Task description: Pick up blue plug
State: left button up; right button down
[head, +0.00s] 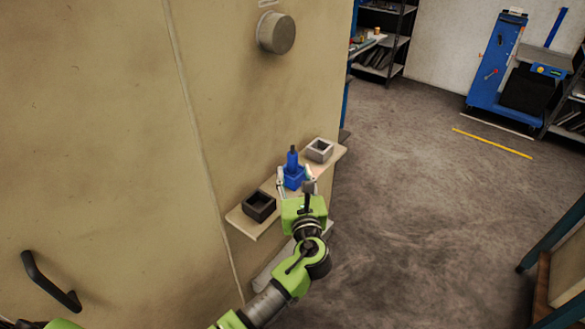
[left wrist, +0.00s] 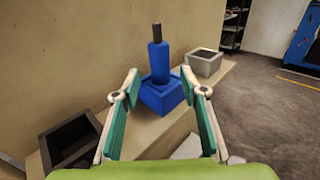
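The blue plug (left wrist: 158,62) stands upright with a dark tip, in a blue square holder (left wrist: 163,96) on a narrow shelf (left wrist: 160,138). In the head view the plug (head: 292,160) is at the middle of the shelf. My left gripper (head: 295,180) is in front of it. In the left wrist view the left gripper's fingers (left wrist: 165,88) are spread wide, with the plug and holder showing between and beyond them. No contact shows there, and nothing is held. My right gripper is not in view.
A black square holder (head: 258,206) is on the shelf's near left end and a grey one (head: 319,150) on its far right end. The shelf is fixed to a large beige cabinet (head: 110,130) with a round knob (head: 276,33). Floor to the right is clear.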

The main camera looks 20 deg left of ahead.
aim_at(293, 167)
pick_arm(q)
jog(key=x, duration=0.1)
jog(key=p+x, duration=0.1)
jog(key=x, duration=0.1)
jog(key=shift+w+a+r, duration=0.1)
jog(key=shift+w+r, duration=0.1)
jog(key=shift+w, duration=0.15)
jog(key=shift+w+a+f, duration=0.15)
jog(key=shift+w+a, duration=0.05)
jog(key=shift+w, duration=0.25)
jog(key=shift+s, duration=0.1)
grip_shut()
